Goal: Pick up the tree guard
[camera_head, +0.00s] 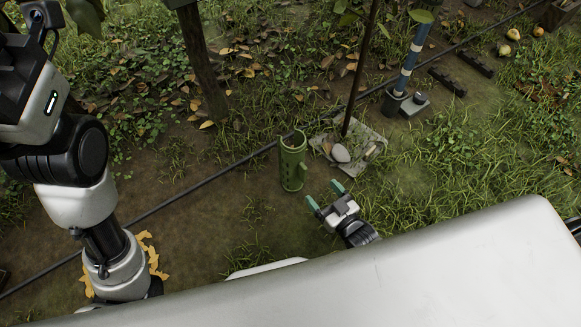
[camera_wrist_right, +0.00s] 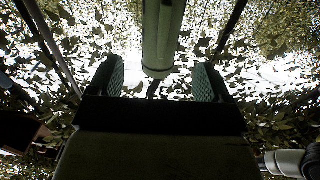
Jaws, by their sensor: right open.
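The tree guard (camera_head: 292,165) is a green tube with slots, standing upright on bare soil near the middle of the head view. My right gripper (camera_head: 325,197) is open and empty, just right of the guard and nearer to me, with its teal fingers pointing toward it. In the right wrist view a pale greenish tube (camera_wrist_right: 162,38), which looks like the guard, shows ahead between the two spread fingers (camera_wrist_right: 158,82); I see no contact. My left arm fills the left side of the head view, but its gripper does not show.
A thin stem rises from a grey mat (camera_head: 374,138) with a pale stone (camera_head: 341,153) behind the guard. A blue-banded post (camera_head: 412,58) stands farther right. A dark hose (camera_head: 215,176) runs diagonally behind the guard. A tree trunk (camera_head: 202,65) stands back left.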

